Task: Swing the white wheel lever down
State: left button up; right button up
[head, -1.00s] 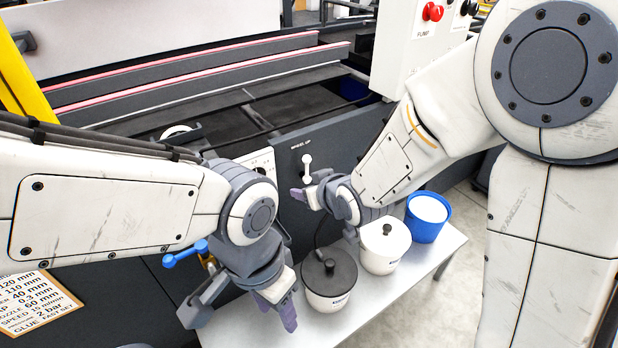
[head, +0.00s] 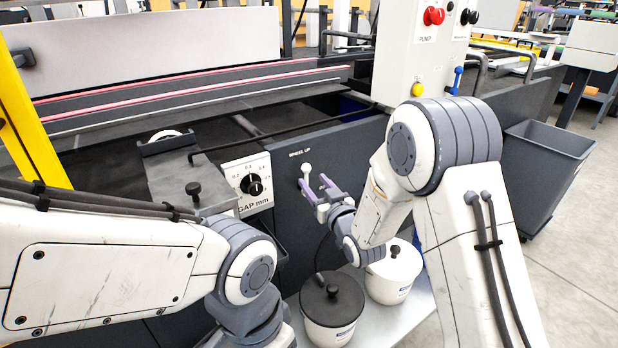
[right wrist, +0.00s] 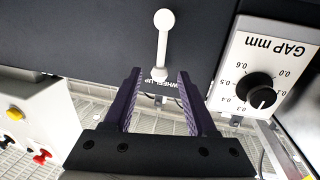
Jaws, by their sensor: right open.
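The white wheel lever (head: 307,169) is on the dark machine side, under the "WHEEL UP" label (head: 299,153). In the right wrist view the lever (right wrist: 163,42) has a round white knob and a thin stem. My right gripper (head: 315,182) is open, its purple fingers beside the lever in the head view. In the right wrist view the two fingers (right wrist: 159,80) are spread, with the lever ahead of the gap between them and nothing held. Whether a finger touches the lever cannot be told. My left wrist is at the bottom of the head view; its fingers are cut off.
The GAP mm dial panel (head: 247,184) is left of the lever. A dark-lidded pot (head: 331,306) and a white-lidded pot (head: 394,274) stand on a small table below. A control box (head: 425,50) is above right, and a grey bin (head: 543,165) stands on the right.

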aim_at(307, 174)
jog(key=shift+x, duration=2.15)
grip_shut()
